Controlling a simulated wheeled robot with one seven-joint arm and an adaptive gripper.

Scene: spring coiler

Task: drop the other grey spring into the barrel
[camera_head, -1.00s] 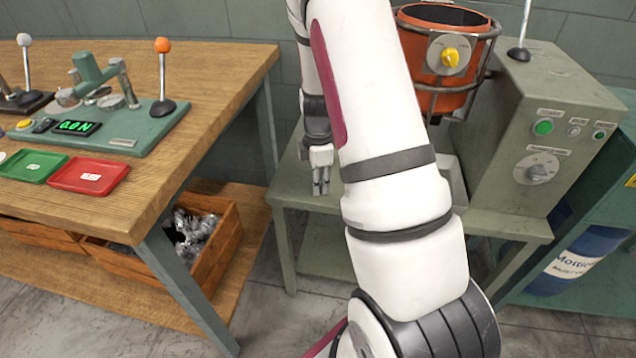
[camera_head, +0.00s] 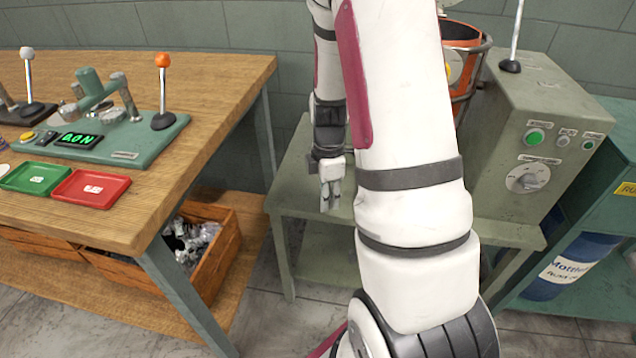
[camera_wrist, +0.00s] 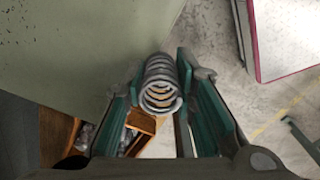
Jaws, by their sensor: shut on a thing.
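A grey coil spring (camera_wrist: 161,85) is held between the green-lined fingers of my gripper (camera_wrist: 158,100) in the wrist view. The spring's open end faces the camera. In the head view my gripper (camera_head: 331,194) hangs fingers-down over the left part of the green-grey stand; the spring is too small to make out there. The orange barrel (camera_head: 463,34) sits in a wire frame at the upper right of my gripper, higher than it. My arm hides the barrel's left part, and its inside shows only in part.
A green-grey control box (camera_head: 545,120) with buttons and an upright lever stands right of the barrel. The wooden bench (camera_head: 215,100) at left carries a force tester, a green tray (camera_head: 37,178) and a red tray (camera_head: 91,188).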

